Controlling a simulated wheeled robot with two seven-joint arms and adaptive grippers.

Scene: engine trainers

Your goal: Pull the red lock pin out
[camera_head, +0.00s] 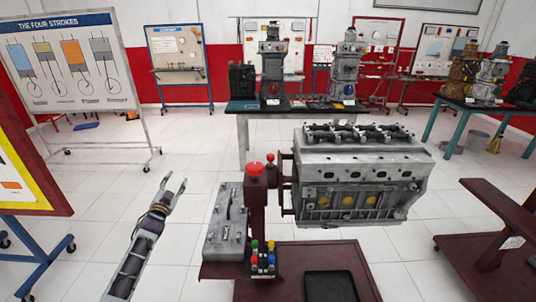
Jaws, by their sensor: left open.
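A grey engine block (360,172) is held on a dark red stand post (257,210). Two red parts show at the top of the post: a wide red cap (254,169) and a small red ball-shaped knob (270,158) just behind it. I cannot tell for sure which is the lock pin. My left gripper (174,183) is open and empty. It is over the floor to the left of the stand, apart from the post and both red parts. My right gripper is not in view.
A grey slotted plate (227,226) stands left of the post. Coloured knobs (262,258) and a black tray (330,286) are at the stand's base. A dark red frame (500,240) is at the right. White floor is clear around my left gripper.

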